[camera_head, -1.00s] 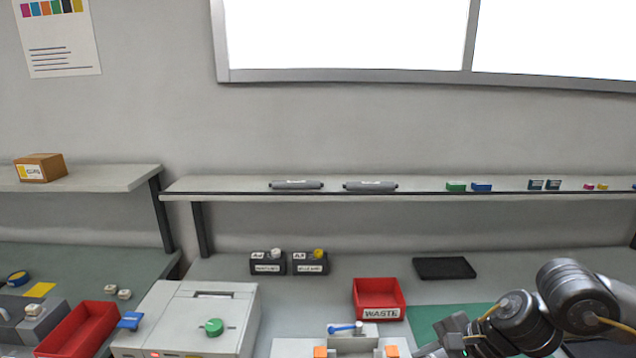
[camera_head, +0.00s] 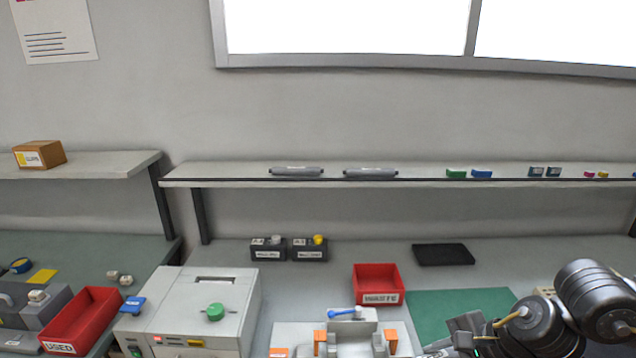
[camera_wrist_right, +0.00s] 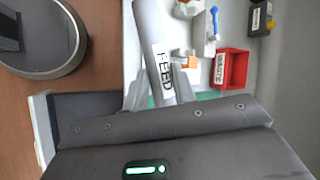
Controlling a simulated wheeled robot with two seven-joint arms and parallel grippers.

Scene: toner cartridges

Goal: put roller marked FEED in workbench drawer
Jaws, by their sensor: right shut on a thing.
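The grey roller marked FEED (camera_wrist_right: 163,75) is between the fingers of my right gripper (camera_wrist_right: 158,95) in the right wrist view. My right arm comes in at the lower right of the head view, where I cannot make out the roller. A dark open drawer (camera_wrist_right: 85,107) with a pale front (camera_wrist_right: 42,125) shows at the workbench edge in the right wrist view, left of the roller and partly hidden by my gripper body. My left gripper is in neither view.
Two grey rollers (camera_head: 297,171) (camera_head: 370,173) lie on the wall shelf (camera_head: 230,177). A red WASTE bin (camera_head: 378,285), a green mat (camera_head: 450,305), a black tray (camera_head: 444,254) and a printer (camera_head: 190,310) stand on the bench. A red USED bin (camera_head: 82,322) is at left.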

